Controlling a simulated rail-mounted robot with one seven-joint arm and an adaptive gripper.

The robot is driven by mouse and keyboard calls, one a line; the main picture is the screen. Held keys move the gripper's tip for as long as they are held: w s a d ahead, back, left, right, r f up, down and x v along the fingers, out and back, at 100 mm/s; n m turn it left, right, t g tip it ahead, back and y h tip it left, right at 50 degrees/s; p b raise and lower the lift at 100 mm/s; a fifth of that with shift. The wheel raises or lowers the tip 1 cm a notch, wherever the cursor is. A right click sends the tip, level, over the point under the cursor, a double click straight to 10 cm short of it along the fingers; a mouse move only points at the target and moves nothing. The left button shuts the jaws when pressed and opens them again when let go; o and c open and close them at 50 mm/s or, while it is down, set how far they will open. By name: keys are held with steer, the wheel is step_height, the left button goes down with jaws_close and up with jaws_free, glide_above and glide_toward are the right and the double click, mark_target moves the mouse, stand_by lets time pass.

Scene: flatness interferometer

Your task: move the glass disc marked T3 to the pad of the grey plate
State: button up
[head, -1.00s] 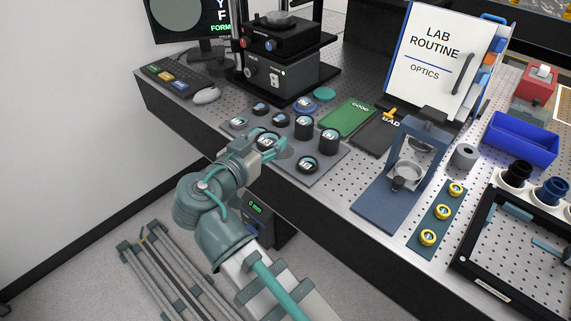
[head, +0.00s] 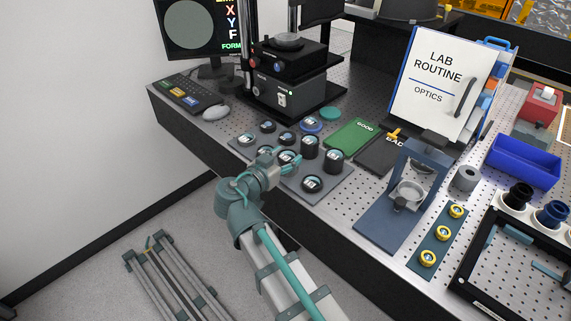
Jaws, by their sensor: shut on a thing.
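My gripper (head: 285,163) is shut on a small dark-rimmed disc (head: 287,157) with a light label. It is over the front of a grey plate (head: 339,181). The label is too small to read, so I cannot tell whether this is T3. Several similar labelled discs stand on the plate, such as a near one (head: 312,184) and a taller one (head: 334,160) at its right. My gripper hides part of the plate and any pad under it. I cannot tell whether the held disc is clear of the plate.
Behind the plate are a green GOOD mat (head: 352,138), a dark BAD mat (head: 380,152) and the instrument (head: 288,88). A blue stand (head: 405,190) is to the right, with a strip of yellow rings (head: 437,238). The bench's front edge runs close by the plate.

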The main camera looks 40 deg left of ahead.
steer(key=shift+w+a+f, duration=0.3)
steer(key=shift+w+f, duration=0.1)
steer(key=shift+f, duration=0.15)
step_height(320, 180, down, 2)
steer(key=shift+w+f+p, duration=0.15)
steer(key=shift+f+p, duration=0.1)
steer(key=shift+p, duration=0.4)
steer(key=shift+f, duration=0.5)
steer(key=shift+f, duration=0.2)
steer(key=o, duration=1.2)
steer(key=shift+r, duration=0.15)
steer(key=shift+r, duration=0.2)
steer(key=s, duration=0.4)
steer(key=s+r+b, duration=0.1)
steer(key=s, duration=0.3)
steer(key=s+r+b, duration=0.1)
steer(key=s, duration=0.2)
steer(key=shift+s+d, duration=0.25)
steer(key=shift+s, duration=0.15)
